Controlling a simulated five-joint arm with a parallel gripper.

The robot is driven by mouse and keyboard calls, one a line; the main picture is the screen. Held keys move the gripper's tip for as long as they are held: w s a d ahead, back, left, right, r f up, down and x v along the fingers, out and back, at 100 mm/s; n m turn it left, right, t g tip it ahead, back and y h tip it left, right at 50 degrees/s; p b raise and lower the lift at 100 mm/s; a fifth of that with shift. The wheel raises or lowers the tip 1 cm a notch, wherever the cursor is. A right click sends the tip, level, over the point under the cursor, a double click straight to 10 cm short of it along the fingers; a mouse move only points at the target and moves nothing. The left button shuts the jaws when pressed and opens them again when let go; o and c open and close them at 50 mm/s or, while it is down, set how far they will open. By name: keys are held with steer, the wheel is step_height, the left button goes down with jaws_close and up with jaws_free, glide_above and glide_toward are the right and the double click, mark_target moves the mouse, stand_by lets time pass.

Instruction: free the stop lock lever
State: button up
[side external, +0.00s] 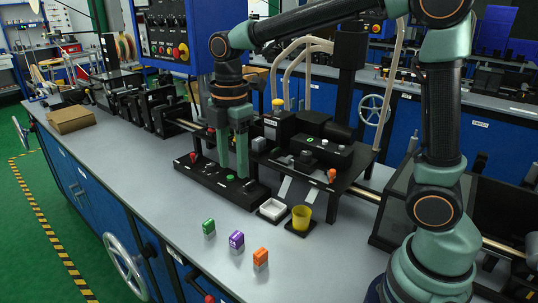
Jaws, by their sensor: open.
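My gripper (233,172) points down over a low black block (247,194) near the middle of the bench. Its two green fingers are apart, with nothing seen between them. A small red-knobbed lever (194,158) stands at the left end of this block, left of the fingers and apart from them. A green button (230,178) sits on the block close to the fingertips. An orange-knobbed lever (332,176) stands on the black machine to the right. No label shows which one is the stop lock lever. The fingers hide part of the block.
Green (208,227), purple (236,239) and orange (260,257) blocks stand on the front bench. A blue control panel (165,35) rises behind. The front left bench is clear.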

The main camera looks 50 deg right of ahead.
step_height(320, 180, down, 10)
step_height(320, 180, up, 10)
steer(key=shift+w+a+f+n, duration=0.15)
steer(key=shift+w+f+n, duration=0.05)
steer(key=shift+n, duration=0.2)
stand_by(0.4)
steer(key=n, duration=0.3)
glide_toward(333, 170)
step_height(333, 170, down, 9)
steer(key=shift+w+r, duration=0.15)
jaws_close()
